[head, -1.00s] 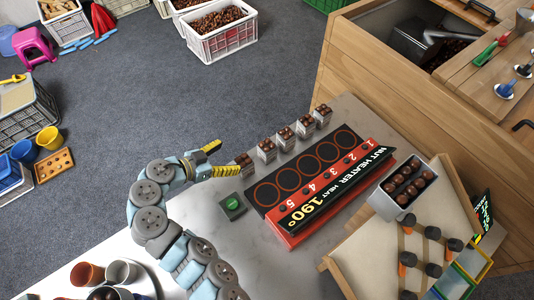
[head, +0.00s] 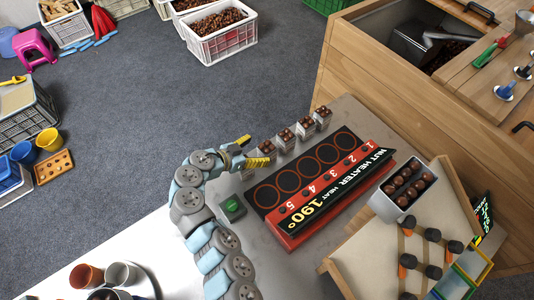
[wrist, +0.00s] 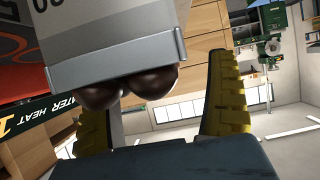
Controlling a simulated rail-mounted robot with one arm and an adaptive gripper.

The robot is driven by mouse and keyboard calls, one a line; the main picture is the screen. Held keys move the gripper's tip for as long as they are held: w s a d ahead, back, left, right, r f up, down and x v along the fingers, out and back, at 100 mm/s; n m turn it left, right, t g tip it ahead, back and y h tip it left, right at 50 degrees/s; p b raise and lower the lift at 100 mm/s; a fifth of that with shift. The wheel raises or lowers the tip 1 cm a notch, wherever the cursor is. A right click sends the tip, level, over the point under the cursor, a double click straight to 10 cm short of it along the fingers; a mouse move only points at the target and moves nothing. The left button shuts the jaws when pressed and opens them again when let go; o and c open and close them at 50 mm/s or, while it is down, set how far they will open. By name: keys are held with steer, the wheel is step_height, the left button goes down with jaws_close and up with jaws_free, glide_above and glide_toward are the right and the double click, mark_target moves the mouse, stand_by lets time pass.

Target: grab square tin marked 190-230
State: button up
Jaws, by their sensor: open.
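Several small square tins of chestnuts stand in a row along the heater's far side in the head view. One tin (head: 267,149) is right at my gripper's tips, and the nearest-left tin (head: 247,173) is partly hidden by a yellow finger. My gripper (head: 252,151) is open, with its yellow fingers low over the row. In the wrist view, one grey tin (wrist: 115,45) with brown nuts hangs large and inverted, overlapping the left finger; the right finger (wrist: 228,92) is clear of it. Its marking is cut off, showing only round digits, so I cannot read a range.
The red-black nut heater (head: 318,190), reading 190°, lies right of the tins with empty ring spots. A green-button box (head: 232,208) sits beside it. Other tins (head: 304,127) stand close together.

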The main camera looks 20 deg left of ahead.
mark_target(266, 150)
steer(key=shift+w+d+f, duration=0.7)
steer(key=shift+w+f, duration=0.05)
steer(key=shift+f, duration=0.1)
steer(key=shift+x, duration=1.15)
steer(key=c, duration=1.4)
